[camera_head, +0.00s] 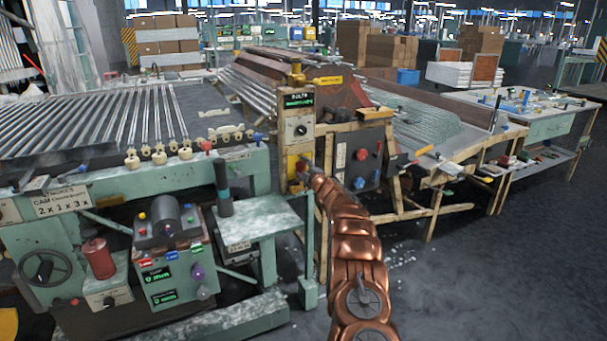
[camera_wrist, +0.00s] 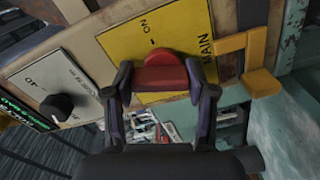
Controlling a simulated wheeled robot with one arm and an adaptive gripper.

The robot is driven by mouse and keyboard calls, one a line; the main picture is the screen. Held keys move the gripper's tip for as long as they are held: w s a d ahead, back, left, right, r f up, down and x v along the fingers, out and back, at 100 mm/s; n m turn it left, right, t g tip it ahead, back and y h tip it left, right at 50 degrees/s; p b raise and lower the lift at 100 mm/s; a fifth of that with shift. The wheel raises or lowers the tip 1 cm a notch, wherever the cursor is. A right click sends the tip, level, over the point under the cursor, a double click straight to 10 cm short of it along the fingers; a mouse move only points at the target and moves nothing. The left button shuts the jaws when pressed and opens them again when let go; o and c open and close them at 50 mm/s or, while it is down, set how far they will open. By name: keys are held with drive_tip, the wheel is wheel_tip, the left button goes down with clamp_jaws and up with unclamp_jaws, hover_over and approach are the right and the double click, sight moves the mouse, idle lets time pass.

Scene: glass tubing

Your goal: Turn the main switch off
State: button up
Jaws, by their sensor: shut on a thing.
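The main switch is a red knob (camera_wrist: 160,76) on a yellow plate (camera_wrist: 131,38) marked "MAIN" and "ON" in the wrist view. A dash mark shows on the plate beside "ON". My gripper (camera_wrist: 159,82) has a finger on each side of the red knob and is shut on it. Its grip bar lies across the picture between the fingertips. In the head view my copper-coloured arm reaches up to the yellow panel (camera_head: 293,155) on the post; the switch there is small and mostly hidden by my gripper.
A black knob (camera_wrist: 57,107) on a pale plate and a green display sit on the same panel. A yellow bracket (camera_wrist: 257,75) juts out close to my gripper in the wrist view. A green bench (camera_head: 262,222) stands left of my arm; the floor (camera_head: 500,270) to the right is open.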

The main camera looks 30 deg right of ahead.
drive_tip(key=shift+n+b, duration=1.25)
drive_tip(key=shift+n, duration=0.55)
drive_tip(key=o, duration=1.2)
drive_tip(key=shift+c, duration=0.2)
drive_tip(key=shift+s, duration=0.1)
